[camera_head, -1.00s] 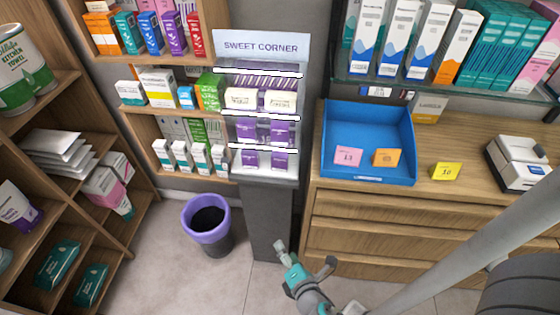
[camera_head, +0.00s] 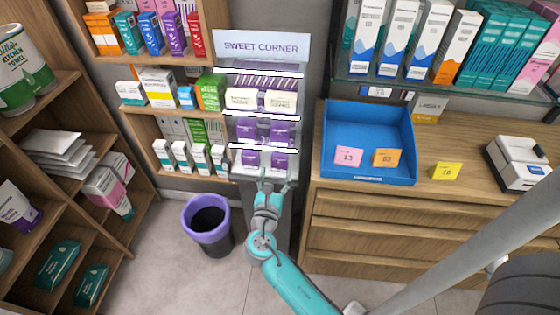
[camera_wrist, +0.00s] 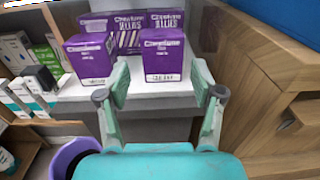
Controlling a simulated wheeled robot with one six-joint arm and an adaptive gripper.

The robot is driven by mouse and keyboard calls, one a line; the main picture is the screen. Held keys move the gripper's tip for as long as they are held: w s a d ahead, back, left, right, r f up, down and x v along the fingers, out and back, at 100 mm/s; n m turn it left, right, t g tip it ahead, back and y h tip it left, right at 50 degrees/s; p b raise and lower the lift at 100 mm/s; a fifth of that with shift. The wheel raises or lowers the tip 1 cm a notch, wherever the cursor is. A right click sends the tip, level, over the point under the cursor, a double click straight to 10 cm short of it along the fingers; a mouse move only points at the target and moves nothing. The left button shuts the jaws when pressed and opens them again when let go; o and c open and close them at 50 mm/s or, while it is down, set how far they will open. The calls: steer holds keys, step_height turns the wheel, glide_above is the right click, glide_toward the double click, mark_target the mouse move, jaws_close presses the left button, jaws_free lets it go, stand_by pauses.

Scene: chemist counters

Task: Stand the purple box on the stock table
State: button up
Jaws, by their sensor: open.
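Several purple boxes with white lettering stand on the tiers of the Sweet Corner rack (camera_head: 262,45). Two are on its lowest tier, a left box (camera_head: 250,159) and a right box (camera_head: 280,160). In the wrist view, the right front box (camera_wrist: 163,58) stands upright on the white shelf, with the left front box (camera_wrist: 90,62) beside it and more purple boxes behind. My gripper (camera_head: 274,185) is at the front of the lowest tier. In the wrist view my gripper (camera_wrist: 160,72) is open and empty, its fingers pointing at the right front box. I cannot tell whether they touch it.
Right of the rack, a wooden counter (camera_head: 350,205) carries a blue tray (camera_head: 368,115) with pink and orange cards, a yellow card (camera_head: 446,171) and a white device (camera_head: 518,160). A purple bin (camera_head: 207,225) stands on the floor at left. Shelving (camera_head: 60,170) lines the left side.

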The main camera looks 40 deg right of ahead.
mark_target(279, 161)
steer(key=shift+r+x, duration=0.1)
steer(key=shift+x, duration=1.65)
steer(key=shift+r+x, duration=0.15)
steer(key=shift+x, duration=1.65)
steer(key=shift+s+d, duration=0.1)
steer(key=shift+s, duration=0.05)
steer(key=c, duration=0.9)
steer(key=shift+r, duration=0.15)
